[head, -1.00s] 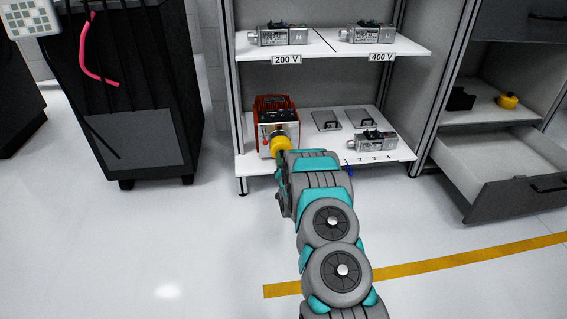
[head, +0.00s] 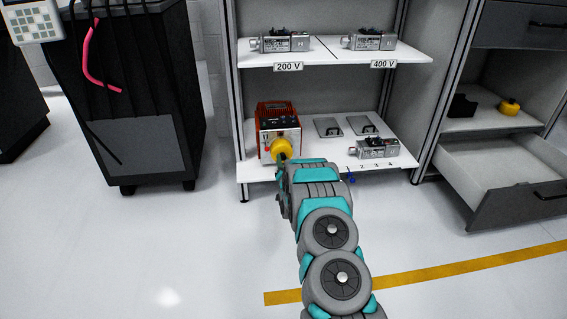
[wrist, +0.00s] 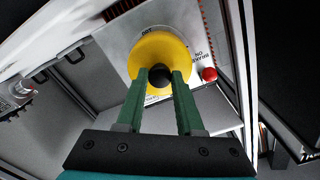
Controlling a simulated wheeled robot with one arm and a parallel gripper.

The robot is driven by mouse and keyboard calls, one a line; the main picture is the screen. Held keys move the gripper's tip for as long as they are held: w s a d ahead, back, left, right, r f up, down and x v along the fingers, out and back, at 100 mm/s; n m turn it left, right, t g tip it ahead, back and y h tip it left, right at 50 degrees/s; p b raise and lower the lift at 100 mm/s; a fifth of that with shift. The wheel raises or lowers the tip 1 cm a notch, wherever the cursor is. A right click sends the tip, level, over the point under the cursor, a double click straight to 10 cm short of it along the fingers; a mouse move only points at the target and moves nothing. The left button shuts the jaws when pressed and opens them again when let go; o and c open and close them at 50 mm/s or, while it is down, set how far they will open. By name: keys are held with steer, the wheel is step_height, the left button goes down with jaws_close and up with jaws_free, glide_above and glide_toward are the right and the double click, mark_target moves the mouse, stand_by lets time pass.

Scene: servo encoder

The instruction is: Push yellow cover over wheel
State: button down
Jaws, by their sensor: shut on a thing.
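The yellow cover (head: 283,148) sits on the front of the red and silver device (head: 277,121) on the lower shelf. In the wrist view the yellow cover (wrist: 160,56) is a round cap against the device's front panel (wrist: 112,40). A black knob (wrist: 160,76) stands out from its lower middle. My gripper (wrist: 161,84) has its two green fingers on either side of this knob, shut on it. The wheel is not visible; I cannot tell whether it lies behind the cover. In the head view my arm hides most of my gripper (head: 282,160).
A red button (wrist: 209,74) is right of the cover on the panel. A servo motor (head: 374,147) and two handled plates (head: 328,127) share the lower shelf (head: 340,150). More motors stand on the upper shelf (head: 335,50). A drawer (head: 515,205) hangs open at right.

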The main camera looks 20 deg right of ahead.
steer(key=shift+c, duration=0.4)
jaws_free()
stand_by(0.5)
steer(key=shift+s, duration=0.25)
steer(key=shift+s+a, duration=0.15)
steer(key=shift+s, duration=0.2)
steer(key=shift+s+a, duration=0.15)
steer(key=shift+s, duration=0.45)
steer(key=shift+s+a, duration=0.1)
steer(key=shift+s, duration=0.2)
